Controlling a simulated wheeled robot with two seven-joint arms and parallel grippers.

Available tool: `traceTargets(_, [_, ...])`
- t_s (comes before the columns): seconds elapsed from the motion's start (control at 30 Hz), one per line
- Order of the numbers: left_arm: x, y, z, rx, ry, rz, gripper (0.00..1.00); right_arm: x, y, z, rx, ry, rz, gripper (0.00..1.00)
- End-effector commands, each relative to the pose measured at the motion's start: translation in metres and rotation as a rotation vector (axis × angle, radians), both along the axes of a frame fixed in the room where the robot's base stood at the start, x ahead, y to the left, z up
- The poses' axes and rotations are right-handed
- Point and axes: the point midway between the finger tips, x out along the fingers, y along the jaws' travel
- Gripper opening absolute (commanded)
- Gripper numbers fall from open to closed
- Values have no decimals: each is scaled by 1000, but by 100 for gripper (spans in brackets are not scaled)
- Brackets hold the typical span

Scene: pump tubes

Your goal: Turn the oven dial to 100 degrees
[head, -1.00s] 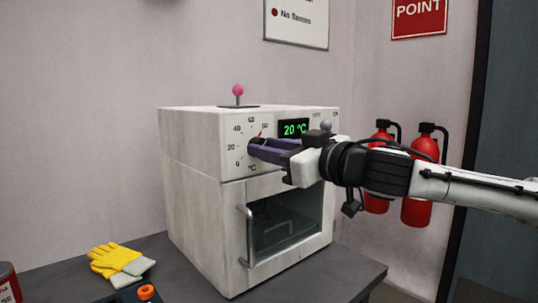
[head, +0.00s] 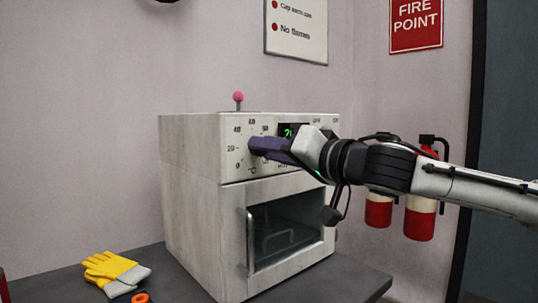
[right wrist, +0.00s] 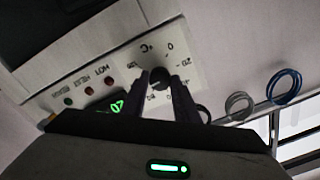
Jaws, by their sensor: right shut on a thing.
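The white oven (head: 200,190) stands on the dark bench, its door shut. Its control panel carries a scale in °C with 0, 20, 40 and 60 readable in the head view. My right gripper (head: 257,146) is at the panel with its purple fingers on the dial, which they hide in the head view. In the right wrist view the dark round dial (right wrist: 158,80) sits between the two fingertips (right wrist: 160,84), which are shut on it. The green display (head: 288,131) is partly covered by my gripper, so its full reading is hidden. My left gripper is not in view.
A pink-knobbed lever (head: 238,98) stands on top of the oven. Yellow gloves (head: 112,267) lie on the bench (head: 330,283) at the front left. Fire extinguishers (head: 420,218) hang on the wall behind my right arm.

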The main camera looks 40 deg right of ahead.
Motion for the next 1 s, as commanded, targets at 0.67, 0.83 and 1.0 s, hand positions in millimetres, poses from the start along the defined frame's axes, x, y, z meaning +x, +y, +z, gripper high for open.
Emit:
traceTargets(0.67, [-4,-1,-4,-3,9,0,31,0,0,0,48,4,0,32])
traceTargets(0.83, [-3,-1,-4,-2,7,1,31,0,0,0,48,4,0,46])
traceTargets(1.0, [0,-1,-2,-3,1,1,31,0,0,0,47,4,0,46])
